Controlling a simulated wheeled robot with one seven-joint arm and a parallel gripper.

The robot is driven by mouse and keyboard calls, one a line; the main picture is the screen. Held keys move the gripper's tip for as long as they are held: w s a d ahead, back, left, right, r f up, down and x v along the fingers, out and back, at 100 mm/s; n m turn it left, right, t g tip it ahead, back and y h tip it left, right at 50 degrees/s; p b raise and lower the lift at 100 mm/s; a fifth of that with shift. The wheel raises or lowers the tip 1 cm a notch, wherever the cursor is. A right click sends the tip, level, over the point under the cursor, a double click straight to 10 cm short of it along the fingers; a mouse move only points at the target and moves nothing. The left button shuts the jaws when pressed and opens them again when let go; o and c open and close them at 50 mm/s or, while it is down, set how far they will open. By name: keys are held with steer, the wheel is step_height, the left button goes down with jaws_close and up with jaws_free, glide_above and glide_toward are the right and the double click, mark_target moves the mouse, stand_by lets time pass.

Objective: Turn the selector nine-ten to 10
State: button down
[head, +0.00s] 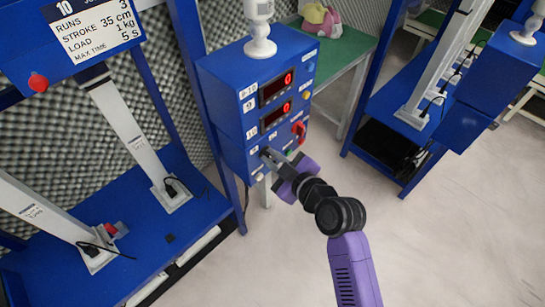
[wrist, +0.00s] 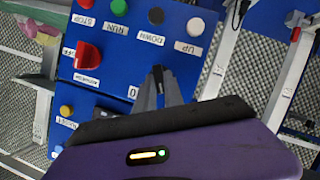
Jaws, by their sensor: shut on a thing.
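The blue control box (head: 240,85) stands upright in the middle of the head view, with its front panel facing right. My gripper (head: 268,155) reaches its lower front from the right. It is shut on a small part there, which I take to be the selector nine-ten; the jaws hide it, so its pointing direction cannot be read. In the wrist view, my gripper (wrist: 159,78) has its fingertips together against the blue panel (wrist: 120,60). A partly covered label (wrist: 132,92) ending in 0 shows beside the fingers.
A red rotary switch (wrist: 87,55) sits near my fingers, with STOP, RUN, DOWN and UP buttons in a row beyond. Two red displays (head: 276,88) are above my gripper. Blue test stands are on both sides. The floor at right is clear.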

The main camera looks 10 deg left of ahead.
steer(key=m+g, duration=0.1)
steer(key=m+g+y+b, duration=0.1)
steer(key=m, duration=0.2)
steer(key=shift+w+d+m+g+y, duration=0.2)
steer(key=shift+w+m+g+y, duration=0.1)
steer(key=shift+g, duration=0.1)
steer(key=m+g+y+b, duration=0.1)
steer(key=m, duration=0.2)
steer(key=shift+w+d+y+b, duration=0.1)
steer(key=shift+y+b, duration=0.2)
steer(key=shift+b, duration=0.1)
steer(key=shift+m+g, duration=0.3)
steer(key=c, duration=1.4)
jaws_free()
steer(key=shift+c, duration=0.2)
steer(key=shift+d, duration=0.1)
steer(key=v, duration=0.7)
steer(key=shift+d+b, duration=0.3)
